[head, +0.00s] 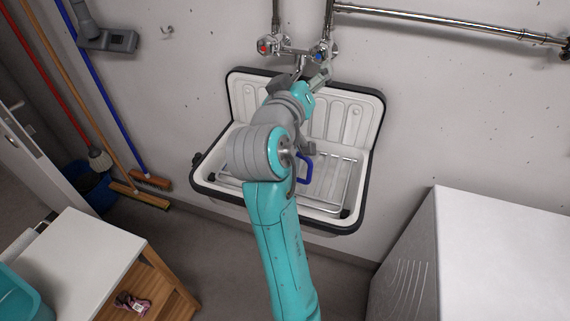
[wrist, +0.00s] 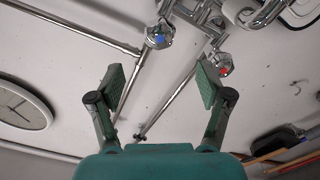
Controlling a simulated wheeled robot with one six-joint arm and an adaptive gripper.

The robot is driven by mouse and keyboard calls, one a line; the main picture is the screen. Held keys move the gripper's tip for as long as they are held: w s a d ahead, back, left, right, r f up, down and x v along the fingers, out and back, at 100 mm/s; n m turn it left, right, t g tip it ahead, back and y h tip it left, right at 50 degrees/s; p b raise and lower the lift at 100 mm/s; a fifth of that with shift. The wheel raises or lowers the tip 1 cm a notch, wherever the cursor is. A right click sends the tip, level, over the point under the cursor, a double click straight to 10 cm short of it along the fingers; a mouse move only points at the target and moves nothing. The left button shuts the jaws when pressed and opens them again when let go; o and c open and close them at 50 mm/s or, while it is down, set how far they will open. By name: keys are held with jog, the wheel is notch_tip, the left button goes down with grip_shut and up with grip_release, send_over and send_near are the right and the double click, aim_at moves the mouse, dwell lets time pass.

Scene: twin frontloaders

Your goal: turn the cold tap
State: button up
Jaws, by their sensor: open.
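The cold tap (head: 321,56) is a chrome knob with a blue mark, on the wall above the sink. It also shows in the wrist view (wrist: 160,37), beyond my fingertips and across the gap between them. The hot tap (head: 267,46), with a red mark, is to its left in the head view; in the wrist view the hot tap (wrist: 220,65) is beyond my right-hand finger. My gripper (wrist: 160,80) is open and empty. In the head view my gripper (head: 317,76) is just below the cold tap, partly overlapping it. I cannot tell whether they touch.
A white sink (head: 362,120) with a dark rim and a metal rack is below the taps. A blue handle (head: 305,168) shows in it. A chrome pipe (head: 450,24) runs right along the wall. A white appliance (head: 500,250) stands right; a small table (head: 80,260) stands left.

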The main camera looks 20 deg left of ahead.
aim_at(318, 56)
dwell(0.3)
jog(key=w+m, duration=0.1)
jog(key=w, duration=0.3)
jog(key=w+m, duration=0.2)
jog(key=w, duration=0.2)
jog(key=w+m, duration=0.2)
jog(key=w, duration=0.2)
jog(key=shift+w+d, duration=0.15)
jog(key=shift+d, duration=0.05)
jog(key=c, duration=1.2)
